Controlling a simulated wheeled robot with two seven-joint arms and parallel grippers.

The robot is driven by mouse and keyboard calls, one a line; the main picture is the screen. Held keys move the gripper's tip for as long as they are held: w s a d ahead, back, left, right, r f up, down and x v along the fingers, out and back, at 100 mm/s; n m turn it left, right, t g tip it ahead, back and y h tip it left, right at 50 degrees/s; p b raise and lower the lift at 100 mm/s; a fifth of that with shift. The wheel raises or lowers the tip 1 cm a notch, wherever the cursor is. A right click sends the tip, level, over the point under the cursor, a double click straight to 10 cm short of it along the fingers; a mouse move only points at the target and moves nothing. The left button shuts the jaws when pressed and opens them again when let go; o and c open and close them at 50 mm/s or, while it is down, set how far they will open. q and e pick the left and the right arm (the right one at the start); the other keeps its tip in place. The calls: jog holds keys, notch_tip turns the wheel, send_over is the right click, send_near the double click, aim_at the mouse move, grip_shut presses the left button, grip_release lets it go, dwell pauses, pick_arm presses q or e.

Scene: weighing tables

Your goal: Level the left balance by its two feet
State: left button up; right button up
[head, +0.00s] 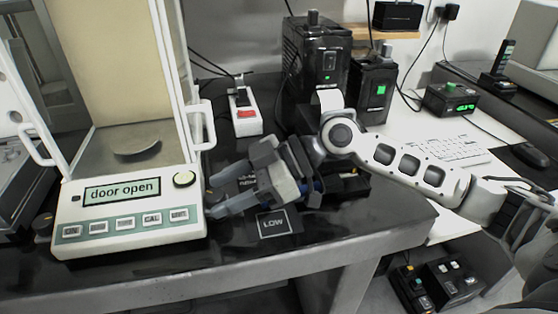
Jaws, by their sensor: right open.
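The left balance (130,225) stands on the dark table at the left of the head view. Its display reads "door open". A round pale-green disc with a dark rim, which looks like the bubble level (185,179), sits at the top right of its front panel; where the bubble lies is too small to tell. A dark knob-like foot (43,224) shows at its front left corner. My right gripper (214,202) is open, with its fingers beside the balance's front right corner. The foot there is hidden by the fingers, and I cannot tell whether they touch it. My left gripper is out of view.
A card marked "LOW" (273,223) lies below my right gripper. A white power strip with a red switch (246,119) and a black printer-like device (316,60) stand behind. The table's front edge is close. Bare tabletop lies right of the card.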

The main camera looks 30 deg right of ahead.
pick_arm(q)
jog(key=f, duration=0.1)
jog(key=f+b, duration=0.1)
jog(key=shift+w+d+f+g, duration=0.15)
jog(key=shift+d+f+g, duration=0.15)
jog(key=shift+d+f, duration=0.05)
pick_arm(e)
jog(key=v, duration=1.5)
jog(key=shift+d+r, duration=0.1)
jog(key=shift+d, duration=0.3)
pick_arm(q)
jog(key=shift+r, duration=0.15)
